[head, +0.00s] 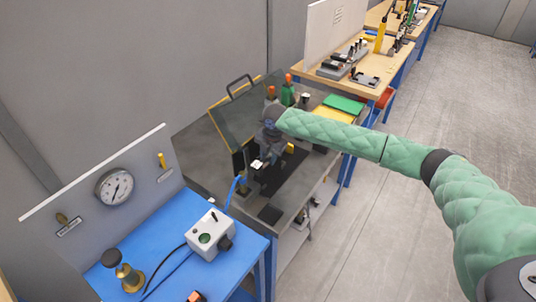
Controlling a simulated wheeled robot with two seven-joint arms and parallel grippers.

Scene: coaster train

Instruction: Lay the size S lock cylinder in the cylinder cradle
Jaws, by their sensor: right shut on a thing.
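My right arm comes in from the right in a green quilted sleeve and reaches over the dark workbench in the middle. My right gripper (266,147) points down at the dark fixture on that bench. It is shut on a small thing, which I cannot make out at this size. A small white piece (257,164) shows just below and left of the gripper. I cannot tell the cylinder cradle apart from the dark fixture parts under the gripper. My left gripper is out of view.
A tilted framed guard (232,108) with a handle stands behind the fixture. Green and red-orange bottles (288,92), a green tray (343,104) and a yellow tray (333,115) are beyond it. A blue bench (178,215) with a gauge (115,187) and a white box (209,235) is at left.

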